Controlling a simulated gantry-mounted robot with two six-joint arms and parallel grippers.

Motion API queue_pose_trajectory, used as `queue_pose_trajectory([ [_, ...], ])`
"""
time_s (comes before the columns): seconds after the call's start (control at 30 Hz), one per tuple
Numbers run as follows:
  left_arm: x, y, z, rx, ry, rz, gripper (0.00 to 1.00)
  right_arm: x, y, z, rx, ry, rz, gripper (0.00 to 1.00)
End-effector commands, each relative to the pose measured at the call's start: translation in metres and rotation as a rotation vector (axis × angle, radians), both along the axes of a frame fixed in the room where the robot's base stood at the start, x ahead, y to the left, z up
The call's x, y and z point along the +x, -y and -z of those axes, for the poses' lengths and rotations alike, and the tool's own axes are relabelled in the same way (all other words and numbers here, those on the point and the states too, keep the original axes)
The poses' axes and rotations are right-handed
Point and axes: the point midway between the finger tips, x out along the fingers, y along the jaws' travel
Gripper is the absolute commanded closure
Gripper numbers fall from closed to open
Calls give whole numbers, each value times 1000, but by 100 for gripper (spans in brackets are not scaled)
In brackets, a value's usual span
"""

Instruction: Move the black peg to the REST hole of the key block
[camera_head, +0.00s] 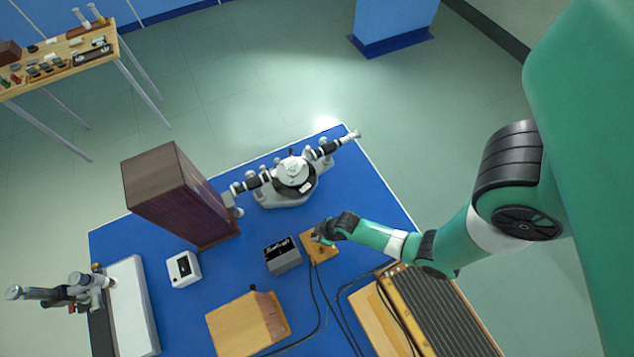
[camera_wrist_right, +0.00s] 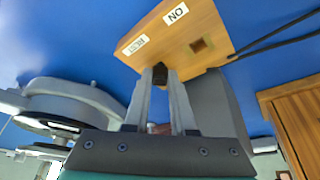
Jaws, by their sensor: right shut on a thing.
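The key block (camera_head: 327,253) is a small wooden block on the blue table; in the right wrist view the key block (camera_wrist_right: 178,42) carries white ON and REST labels. A square hole beside the ON label is empty. My right gripper (camera_wrist_right: 160,78) is shut on the black peg (camera_wrist_right: 160,71), whose dark end shows between the fingertips at the block's edge on the REST side. The REST hole is hidden, and I cannot tell whether the peg is in it. In the head view my right gripper (camera_head: 322,234) is over the block's far end. My left gripper is out of view.
A grey box (camera_head: 283,258) stands just left of the block, with the spectrometer (camera_head: 291,182) behind. Black cables run from the block; a ribbed unit (camera_head: 445,315) stands right.

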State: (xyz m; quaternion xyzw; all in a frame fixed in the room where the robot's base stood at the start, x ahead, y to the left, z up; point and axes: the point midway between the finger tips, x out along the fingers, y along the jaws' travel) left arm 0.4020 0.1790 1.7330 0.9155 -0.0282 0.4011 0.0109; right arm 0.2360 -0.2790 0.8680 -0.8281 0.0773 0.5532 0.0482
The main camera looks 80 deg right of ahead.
Motion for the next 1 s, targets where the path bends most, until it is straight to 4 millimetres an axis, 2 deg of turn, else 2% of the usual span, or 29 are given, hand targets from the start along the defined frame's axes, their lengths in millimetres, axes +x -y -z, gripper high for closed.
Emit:
queue_pose_trajectory([
  [0.13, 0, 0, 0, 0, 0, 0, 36, 0, 0, 0, 0, 0, 0, 100],
  [0.17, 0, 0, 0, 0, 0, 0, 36, 0, 0, 0, 0, 0, 0, 71],
  [0.33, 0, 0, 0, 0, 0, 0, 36, 0, 0, 0, 0, 0, 0, 42],
  [0.67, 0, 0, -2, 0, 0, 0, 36, -1, 0, -4, 0, 0, 0, 42],
  [0.77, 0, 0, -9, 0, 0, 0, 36, -5, -1, -16, 0, 1, 1, 42],
  [1.0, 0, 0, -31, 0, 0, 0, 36, -27, -5, -68, -1, 1, 1, 42],
])
